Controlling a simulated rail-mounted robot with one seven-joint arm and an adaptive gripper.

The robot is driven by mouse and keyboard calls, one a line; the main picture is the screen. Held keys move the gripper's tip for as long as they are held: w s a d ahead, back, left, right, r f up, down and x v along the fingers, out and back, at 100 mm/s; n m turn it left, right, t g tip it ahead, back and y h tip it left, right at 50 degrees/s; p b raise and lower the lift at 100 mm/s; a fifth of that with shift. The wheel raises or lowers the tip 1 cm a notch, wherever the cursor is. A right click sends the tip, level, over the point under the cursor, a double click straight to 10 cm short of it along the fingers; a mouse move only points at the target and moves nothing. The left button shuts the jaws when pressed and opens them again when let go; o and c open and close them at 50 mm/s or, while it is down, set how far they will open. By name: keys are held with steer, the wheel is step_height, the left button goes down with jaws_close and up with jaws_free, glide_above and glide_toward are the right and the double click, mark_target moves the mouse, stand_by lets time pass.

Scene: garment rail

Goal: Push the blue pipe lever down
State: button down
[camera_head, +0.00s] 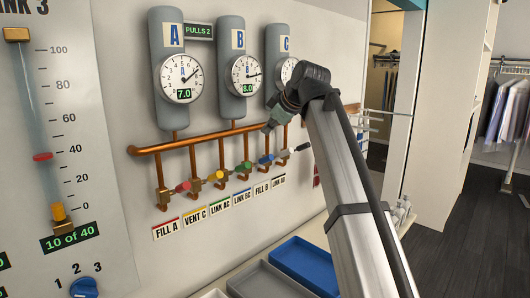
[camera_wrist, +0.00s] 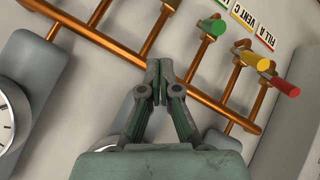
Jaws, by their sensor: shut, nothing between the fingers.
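The blue pipe lever (camera_head: 264,160) sits on a valve of the copper pipework in the head view. I cannot make out the blue lever in the wrist view. My gripper (camera_head: 269,127) is above the blue lever, close to the horizontal copper pipe. In the wrist view my gripper (camera_wrist: 157,92) is shut and empty, its fingertips over the horizontal pipe. I cannot tell whether they touch the pipe.
A red lever (camera_head: 182,187) and yellow lever (camera_head: 215,178) stand at the left of the row. Three grey tanks with gauges, A (camera_head: 168,60), B (camera_head: 231,50) and C (camera_head: 279,45), rise above the horizontal pipe (camera_head: 165,147). A blue tray (camera_head: 307,264) lies below.

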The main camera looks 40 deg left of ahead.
steer(key=p, duration=0.3)
glide_above(262, 161)
steer(key=s, duration=0.3)
step_height(262, 161, down, 7)
steer(key=shift+w+d+f+p, duration=0.4)
steer(key=shift+w+f, duration=0.15)
steer(key=shift+f, duration=0.1)
steer(key=shift+w+d+f+p, duration=0.25)
steer(key=shift+w+d+f, duration=0.1)
steer(key=shift+w+f, duration=0.25)
steer(key=shift+s+f, duration=0.1)
steer(key=shift+f, duration=0.05)
